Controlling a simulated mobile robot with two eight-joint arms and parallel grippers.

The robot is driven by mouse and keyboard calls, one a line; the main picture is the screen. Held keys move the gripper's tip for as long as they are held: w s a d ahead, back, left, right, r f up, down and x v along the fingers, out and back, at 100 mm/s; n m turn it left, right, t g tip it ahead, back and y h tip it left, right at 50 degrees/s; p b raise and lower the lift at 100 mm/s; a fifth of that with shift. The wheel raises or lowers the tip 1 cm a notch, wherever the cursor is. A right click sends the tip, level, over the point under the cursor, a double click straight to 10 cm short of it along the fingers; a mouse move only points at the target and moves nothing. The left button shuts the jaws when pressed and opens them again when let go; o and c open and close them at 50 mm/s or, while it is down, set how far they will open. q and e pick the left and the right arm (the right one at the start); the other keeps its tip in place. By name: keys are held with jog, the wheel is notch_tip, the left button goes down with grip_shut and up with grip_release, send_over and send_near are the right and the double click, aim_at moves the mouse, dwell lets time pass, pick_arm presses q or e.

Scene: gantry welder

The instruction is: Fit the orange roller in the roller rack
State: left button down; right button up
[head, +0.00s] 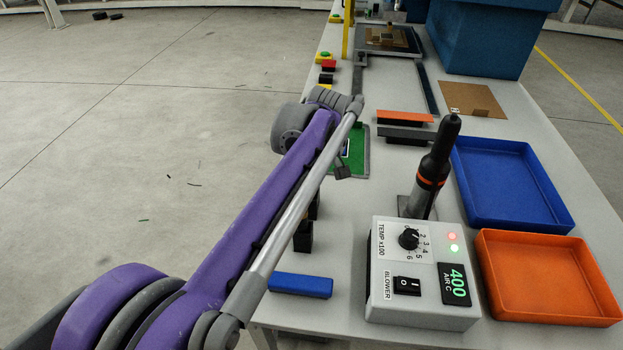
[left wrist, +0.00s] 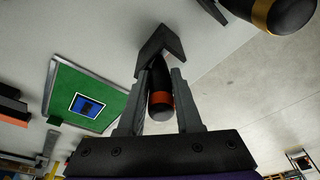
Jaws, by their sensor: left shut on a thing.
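The orange roller (left wrist: 160,104), a black handle with an orange band, is between the two fingers of my left gripper (left wrist: 161,78) in the left wrist view. The gripper is shut on it. A dark angular piece (left wrist: 160,48) shows at the far end of the roller; I cannot tell whether it belongs to the roller or the rack. In the head view my purple left arm hides the gripper and roller. I cannot clearly make out the roller rack; dark blocks (head: 303,236) show partly behind the arm. My right gripper is not in view.
A green mat (head: 354,160) lies beyond the arm. A heater box (head: 420,290), an upright black tool (head: 436,165), a blue tray (head: 465,190) and an orange tray (head: 540,275) stand at right. A blue block (head: 300,285) lies near the front. A gold-banded handle (left wrist: 265,12) shows in the wrist view.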

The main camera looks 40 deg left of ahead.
pick_arm(q)
jog(key=c, duration=0.5)
grip_release()
jog(key=p+v, duration=0.1)
jog(key=v, duration=1)
jog(key=shift+d+f, duration=0.1)
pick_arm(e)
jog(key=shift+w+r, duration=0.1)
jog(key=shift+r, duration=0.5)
